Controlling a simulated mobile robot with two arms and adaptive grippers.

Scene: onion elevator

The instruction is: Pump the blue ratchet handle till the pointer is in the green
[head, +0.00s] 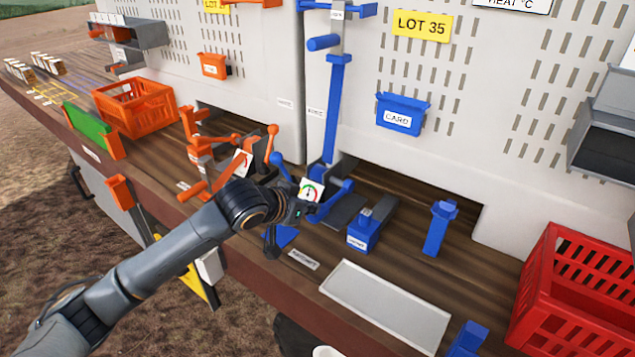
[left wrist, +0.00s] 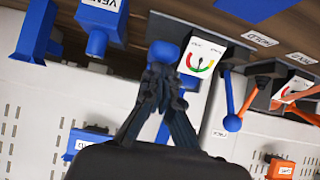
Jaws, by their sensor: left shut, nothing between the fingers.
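My left gripper (head: 299,210) reaches in from the lower left to the blue ratchet station, and is shut and empty. In the left wrist view its fingertips (left wrist: 163,75) are together in front of a blue ball knob (left wrist: 163,52); whether they touch cannot be told. The ball knob also shows right of the gauge in the head view (head: 347,184). The white gauge (head: 312,190), with a coloured arc, also shows in the left wrist view (left wrist: 202,58); its pointer is too small to read surely. A second blue ball-ended lever (left wrist: 232,122) stands beside the gauge. My right gripper is not in view.
A blue VENT box (head: 362,240) and a blue post (head: 437,228) stand right of the station. An orange ratchet station (head: 205,150) stands to its left. A tall blue column (head: 333,110) rises behind. An empty white tray (head: 385,305) lies in front, a red crate (head: 570,295) far right.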

